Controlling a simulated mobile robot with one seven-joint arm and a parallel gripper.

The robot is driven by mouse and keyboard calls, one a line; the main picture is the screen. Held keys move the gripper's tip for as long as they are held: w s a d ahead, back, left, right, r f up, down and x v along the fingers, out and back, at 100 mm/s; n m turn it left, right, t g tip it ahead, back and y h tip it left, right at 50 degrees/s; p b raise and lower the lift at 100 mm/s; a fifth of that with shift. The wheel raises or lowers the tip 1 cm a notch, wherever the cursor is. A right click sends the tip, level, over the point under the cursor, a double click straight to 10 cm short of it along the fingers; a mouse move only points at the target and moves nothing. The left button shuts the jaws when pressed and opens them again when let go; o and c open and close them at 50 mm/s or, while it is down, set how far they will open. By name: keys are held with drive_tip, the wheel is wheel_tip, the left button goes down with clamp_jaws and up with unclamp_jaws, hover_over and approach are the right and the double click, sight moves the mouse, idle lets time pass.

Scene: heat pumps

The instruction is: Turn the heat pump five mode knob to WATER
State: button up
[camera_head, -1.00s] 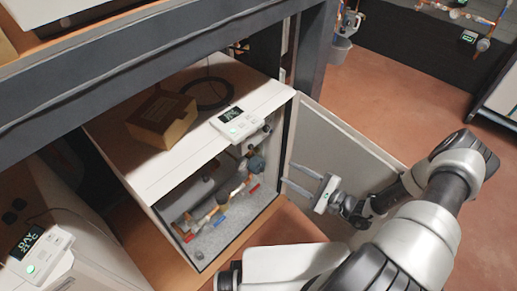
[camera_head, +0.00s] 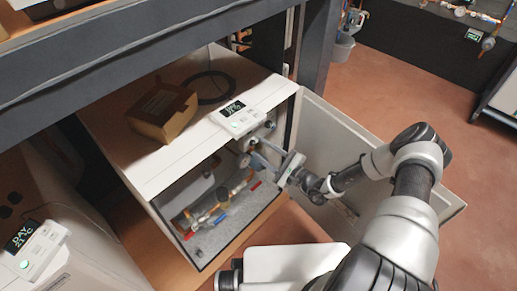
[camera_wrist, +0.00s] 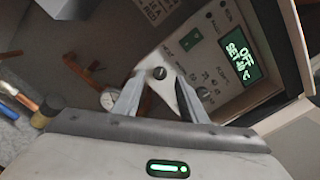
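The heat pump in the middle (camera_head: 160,180) has its front door (camera_head: 335,140) swung open to the right. Its white control unit (camera_head: 239,119) sits on the top front edge. In the wrist view a panel has a green-lit display (camera_wrist: 238,55) reading OFF and SET, with small printed labels around it. My gripper (camera_head: 258,149) is open in front of the upper right of the opening. I cannot tell whether the fingers touch the knob or which mode it points to.
Inside the cabinet are pipes and valves with red and blue handles (camera_head: 222,218). A cardboard box (camera_head: 163,110) and a coiled black cable (camera_head: 211,87) lie on top. Another unit with a display (camera_head: 30,245) stands at left. The floor at right is clear.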

sight(253, 143)
drive_tip(key=shift+x, duration=1.25)
clamp_jaws()
drive_tip(key=shift+m, duration=0.4)
drive_tip(key=m, duration=0.5)
drive_tip(key=shift+m, duration=0.4)
drive_tip(key=m, duration=0.5)
drive_tip(key=shift+s+m, duration=0.1)
drive_tip(key=shift+m, duration=0.2)
